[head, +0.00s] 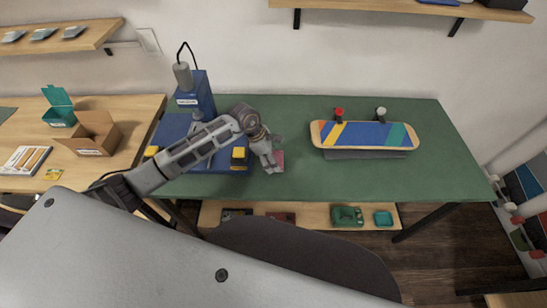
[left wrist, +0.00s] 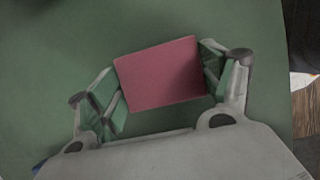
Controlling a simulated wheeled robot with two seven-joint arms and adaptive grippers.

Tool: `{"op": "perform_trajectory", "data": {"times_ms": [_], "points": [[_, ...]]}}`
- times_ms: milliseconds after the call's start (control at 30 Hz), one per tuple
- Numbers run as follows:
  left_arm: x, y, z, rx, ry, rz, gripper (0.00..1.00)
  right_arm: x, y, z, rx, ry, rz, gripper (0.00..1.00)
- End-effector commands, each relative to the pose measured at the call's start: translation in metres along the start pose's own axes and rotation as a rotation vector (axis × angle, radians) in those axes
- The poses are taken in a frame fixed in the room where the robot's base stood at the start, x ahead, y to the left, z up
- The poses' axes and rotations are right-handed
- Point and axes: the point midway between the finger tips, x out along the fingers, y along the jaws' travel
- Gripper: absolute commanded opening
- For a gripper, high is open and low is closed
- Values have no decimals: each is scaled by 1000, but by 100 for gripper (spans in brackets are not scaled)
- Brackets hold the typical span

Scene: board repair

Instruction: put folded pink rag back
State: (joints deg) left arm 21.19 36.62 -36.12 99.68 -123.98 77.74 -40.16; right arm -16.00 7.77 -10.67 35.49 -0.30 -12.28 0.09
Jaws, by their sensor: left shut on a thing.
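The folded pink rag (left wrist: 162,73) is a flat pink rectangle between the two fingers of my left gripper (left wrist: 160,84) in the left wrist view. The fingers touch or nearly touch its two sides, and the gripper is shut on it. In the head view my left gripper (head: 272,160) is over the green table top (head: 300,182), left of the skateboard, and a small part of the rag (head: 280,158) shows beside its fingers. I cannot tell whether the rag rests on the table or is just above it. My right gripper is not in view.
A skateboard deck (head: 366,135) lies on a stand at the table's right. A blue machine (head: 196,98) with yellow blocks stands at the left. A lower shelf (head: 300,213) holds bins. A cardboard box (head: 94,134) is on the left wooden table. The front middle of the green table is clear.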

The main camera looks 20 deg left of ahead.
Motion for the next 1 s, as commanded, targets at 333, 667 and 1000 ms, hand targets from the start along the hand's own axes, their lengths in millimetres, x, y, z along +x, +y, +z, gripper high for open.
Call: {"op": "perform_trajectory", "data": {"times_ms": [333,667,1000], "points": [[3,0,-1,0,0,0,81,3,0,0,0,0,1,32],[2,0,-1,0,0,0,100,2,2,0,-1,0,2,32],[1,0,0,0,0,-1,100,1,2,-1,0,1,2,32]]}}
